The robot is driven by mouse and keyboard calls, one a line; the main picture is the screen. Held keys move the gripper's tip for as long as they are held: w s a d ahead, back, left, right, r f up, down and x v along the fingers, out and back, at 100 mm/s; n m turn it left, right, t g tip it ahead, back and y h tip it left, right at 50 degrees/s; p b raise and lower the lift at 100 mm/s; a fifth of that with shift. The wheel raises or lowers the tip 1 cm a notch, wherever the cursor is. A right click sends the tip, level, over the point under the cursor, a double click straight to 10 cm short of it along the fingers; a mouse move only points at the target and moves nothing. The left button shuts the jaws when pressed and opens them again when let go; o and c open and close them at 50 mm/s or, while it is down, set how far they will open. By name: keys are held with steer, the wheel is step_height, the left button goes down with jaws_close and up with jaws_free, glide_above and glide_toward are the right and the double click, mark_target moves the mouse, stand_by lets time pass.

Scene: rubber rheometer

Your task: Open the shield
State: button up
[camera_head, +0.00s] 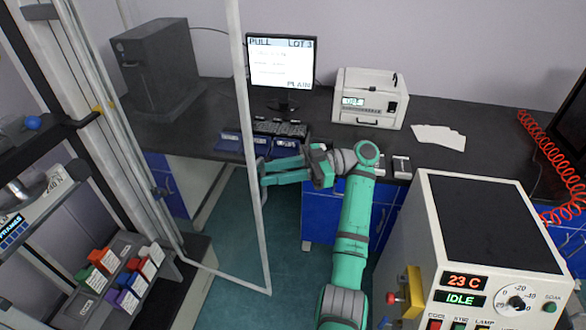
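The shield is a clear panel in a pale frame (248,110). It stands upright beside the tall testing machine (95,90) at left. Its lower edge runs from the machine's post toward the front right, and its free edge stands out over the floor. A small grey handle (261,172) sits on that free edge. My gripper (268,172), on the green and grey arm, reaches in from the right with its fingers at the handle. The fingertips overlap the handle and frame, so I cannot tell whether they grip it.
A bench along the wall holds a monitor (282,62), a white instrument (368,98) and blue trays (243,143). A control box (490,230) reading 23 C and IDLE stands front right. Colored sample blocks (128,284) sit in a rack at lower left. Green floor lies below the shield.

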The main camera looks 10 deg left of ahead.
steer(key=v, duration=0.8)
steer(key=shift+w+d, duration=0.15)
steer(key=shift+d, duration=0.1)
